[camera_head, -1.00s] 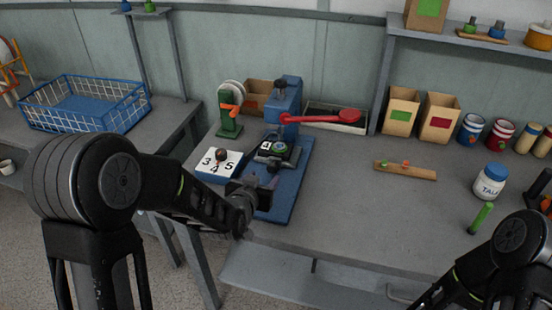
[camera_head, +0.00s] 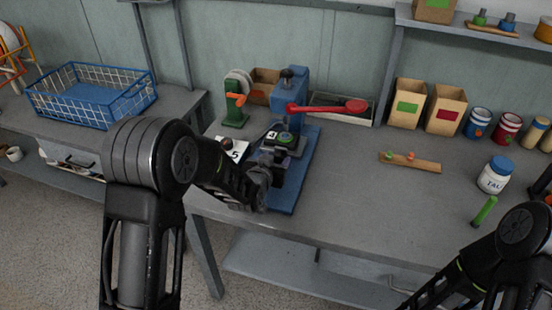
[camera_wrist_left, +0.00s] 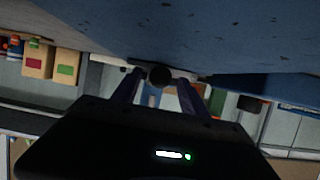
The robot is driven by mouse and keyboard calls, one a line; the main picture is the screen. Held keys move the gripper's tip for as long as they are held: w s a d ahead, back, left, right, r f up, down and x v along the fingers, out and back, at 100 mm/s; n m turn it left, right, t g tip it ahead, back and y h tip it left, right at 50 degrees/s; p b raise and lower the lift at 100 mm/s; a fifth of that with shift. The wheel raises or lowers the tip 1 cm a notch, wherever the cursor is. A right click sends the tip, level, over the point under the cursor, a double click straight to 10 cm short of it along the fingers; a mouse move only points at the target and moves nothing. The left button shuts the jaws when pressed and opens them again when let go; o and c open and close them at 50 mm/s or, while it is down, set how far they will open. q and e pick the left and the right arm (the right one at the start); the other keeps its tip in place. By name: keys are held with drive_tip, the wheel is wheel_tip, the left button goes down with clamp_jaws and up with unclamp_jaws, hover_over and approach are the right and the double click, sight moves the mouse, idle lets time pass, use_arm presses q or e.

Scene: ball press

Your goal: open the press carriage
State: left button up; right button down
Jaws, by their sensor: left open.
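The blue press (camera_head: 291,90) stands on a blue base plate (camera_head: 302,170) and has a red lever (camera_head: 325,108) pointing right. My left gripper (camera_head: 270,172) is at the carriage's near side, low over the base plate. In the left wrist view its open fingers (camera_wrist_left: 160,88) stand either side of a dark round knob (camera_wrist_left: 159,74); contact cannot be told. My right arm shows at the lower right, its gripper out of view.
A wooden strip (camera_head: 410,162), a talc jar (camera_head: 494,176) and a green peg (camera_head: 484,211) stand right. The bench between is clear.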

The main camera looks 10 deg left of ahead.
use_arm(q)
drive_tip(key=shift+w+f, duration=0.15)
drive_tip(key=shift+w, duration=0.2)
drive_tip(key=shift+c, duration=0.5)
clamp_jaws()
idle(0.8)
